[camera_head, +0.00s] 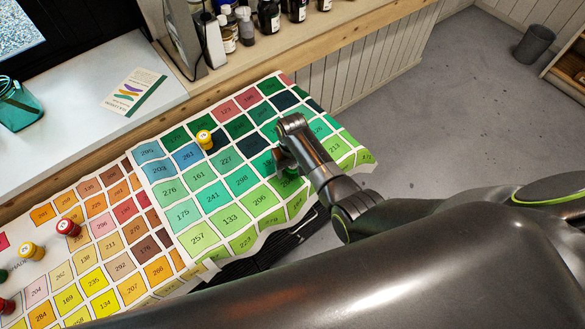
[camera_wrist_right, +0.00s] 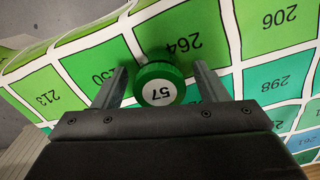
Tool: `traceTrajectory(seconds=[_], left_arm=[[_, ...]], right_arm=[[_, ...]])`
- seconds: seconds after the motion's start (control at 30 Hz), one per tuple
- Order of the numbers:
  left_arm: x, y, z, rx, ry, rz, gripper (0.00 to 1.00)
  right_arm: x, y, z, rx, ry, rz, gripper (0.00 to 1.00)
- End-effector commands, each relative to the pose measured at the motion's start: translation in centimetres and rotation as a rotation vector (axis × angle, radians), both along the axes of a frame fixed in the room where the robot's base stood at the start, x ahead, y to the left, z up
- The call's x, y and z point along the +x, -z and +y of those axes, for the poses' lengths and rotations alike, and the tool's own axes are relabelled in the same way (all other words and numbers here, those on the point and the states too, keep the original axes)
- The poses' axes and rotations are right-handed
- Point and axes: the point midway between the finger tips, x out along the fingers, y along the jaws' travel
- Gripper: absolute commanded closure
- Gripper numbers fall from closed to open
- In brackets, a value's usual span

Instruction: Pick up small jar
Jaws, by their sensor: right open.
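A small jar (camera_wrist_right: 160,82) with a green lid marked 57 stands on the colour chart in the right wrist view. In the head view only a bit of the green jar (camera_head: 291,174) shows beneath my right gripper. My right gripper (camera_head: 282,163) points down over the chart. In the right wrist view the right gripper (camera_wrist_right: 160,68) is open, with one finger on each side of the jar and visible gaps between. My left gripper is not in view.
The numbered colour chart (camera_head: 175,214) covers the table. Other small jars on it are yellow (camera_head: 205,139), red (camera_head: 68,228) and another yellow (camera_head: 33,251). Bottles (camera_head: 268,16) line the back shelf. A teal glass container (camera_head: 18,106) stands at left.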

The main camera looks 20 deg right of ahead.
Motion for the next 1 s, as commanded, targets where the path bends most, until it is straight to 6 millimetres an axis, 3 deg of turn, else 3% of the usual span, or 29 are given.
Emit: traceTrajectory(seconds=[0.17, 0.57, 1.0], left_arm=[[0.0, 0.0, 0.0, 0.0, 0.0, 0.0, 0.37], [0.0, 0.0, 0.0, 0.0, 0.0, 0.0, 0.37], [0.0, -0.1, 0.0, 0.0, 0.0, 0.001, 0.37]], right_arm=[[0.0, 0.0, 0.0, 0.0, 0.0, 0.0, 0.33], [0.0, 0.0, 0.0, -0.001, 0.0, 0.0, 0.83], [0.1, -1.0, 0.0, 0.0, 0.0, -0.001, 0.83]])
